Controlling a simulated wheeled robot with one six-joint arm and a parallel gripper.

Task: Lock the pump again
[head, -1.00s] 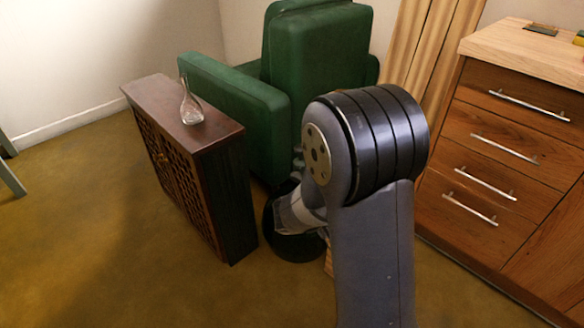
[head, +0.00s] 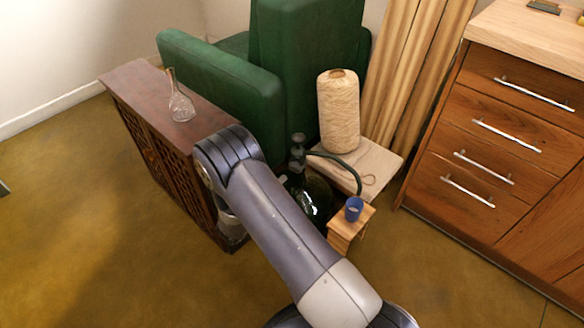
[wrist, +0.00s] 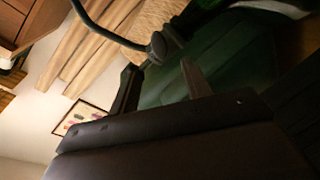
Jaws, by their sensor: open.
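The pump (head: 298,142) is a dark knobbed head on top of a dark green glass bottle (head: 314,194). A dark hose (head: 343,166) runs from it to the right. In the wrist view the pump head (wrist: 158,46) shows just past the fingertips, with the hose curving up to the left. My gripper (wrist: 158,66) is open, with a gap between its two fingers, and nothing is between them. In the head view my arm hides the gripper and part of the bottle. I cannot tell whether the pump is locked.
A blue cup (head: 353,209) stands on a small wooden stool (head: 345,233) right of the bottle. A large twine spool (head: 338,115) stands behind on a pale low table (head: 381,161). A brown cabinet (head: 133,89) carries a glass flask (head: 180,105). A green armchair (head: 270,90) stands behind.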

